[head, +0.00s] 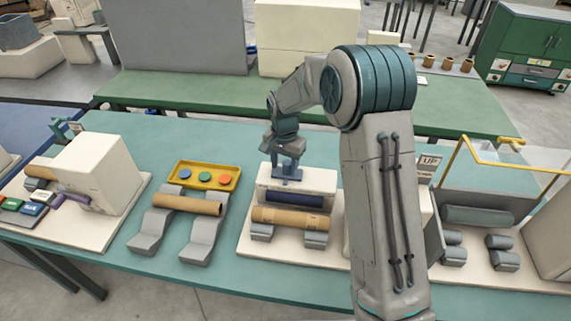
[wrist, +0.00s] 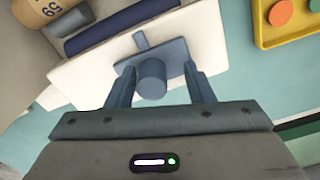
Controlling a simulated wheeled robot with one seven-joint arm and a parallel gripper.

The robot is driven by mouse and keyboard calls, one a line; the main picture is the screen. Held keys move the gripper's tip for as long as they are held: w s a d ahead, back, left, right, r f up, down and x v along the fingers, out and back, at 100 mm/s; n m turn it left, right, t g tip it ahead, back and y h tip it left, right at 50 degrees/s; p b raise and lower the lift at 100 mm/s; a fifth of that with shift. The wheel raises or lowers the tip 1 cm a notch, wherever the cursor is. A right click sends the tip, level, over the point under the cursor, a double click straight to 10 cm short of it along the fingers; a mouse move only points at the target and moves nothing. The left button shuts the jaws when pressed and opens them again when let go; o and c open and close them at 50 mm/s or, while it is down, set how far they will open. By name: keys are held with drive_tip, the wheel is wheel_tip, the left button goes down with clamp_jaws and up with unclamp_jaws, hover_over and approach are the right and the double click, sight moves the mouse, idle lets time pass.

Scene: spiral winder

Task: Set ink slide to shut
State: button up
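The part that looks like the ink slide is a blue-grey plate with a round knob (wrist: 152,78), on top of the white housing (wrist: 207,45) of the middle station. In the head view the plate (head: 287,178) sits at the housing's top edge, with a dark blue roller (head: 295,200) below it. My gripper (wrist: 160,72) is open, with one finger on each side of the knob and a visible gap on the right. In the head view my gripper (head: 286,160) is right above the plate. I cannot tell whether the slide is open or shut.
A cardboard roll (head: 290,217) lies on grey rests in front of the housing. A yellow tray (head: 205,168) with coloured discs and another brown tube (head: 187,204) are to the left. My arm hides part of the station's right side. A yellow-framed guard (head: 480,150) stands farther right.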

sight(287, 163)
drive_tip(key=shift+d, duration=0.2)
drive_tip(key=shift+r, duration=0.2)
wheel_tip(287, 163, up, 14)
drive_tip(key=b, duration=0.2)
drive_tip(key=shift+f, duration=0.25)
drive_tip(key=s+d+r+n+t, duration=0.1)
drive_tip(key=s+d+r+n, duration=0.1)
drive_tip(key=s+d, duration=0.35)
drive_tip(key=s+d+r+n+t, duration=0.1)
drive_tip(key=s+d+r, duration=0.2)
drive_tip(key=s, duration=0.6)
drive_tip(key=s+d+f+n, duration=0.1)
drive_tip(key=s+d+f, duration=0.1)
drive_tip(key=s, duration=0.5)
drive_tip(key=s+d+f+n+t, duration=0.1)
drive_tip(key=s+d+f, duration=0.1)
drive_tip(key=s, duration=0.5)
drive_tip(key=shift+s+d+n, duration=0.25)
drive_tip(key=shift+s+n, duration=0.05)
drive_tip(key=shift+n, duration=0.1)
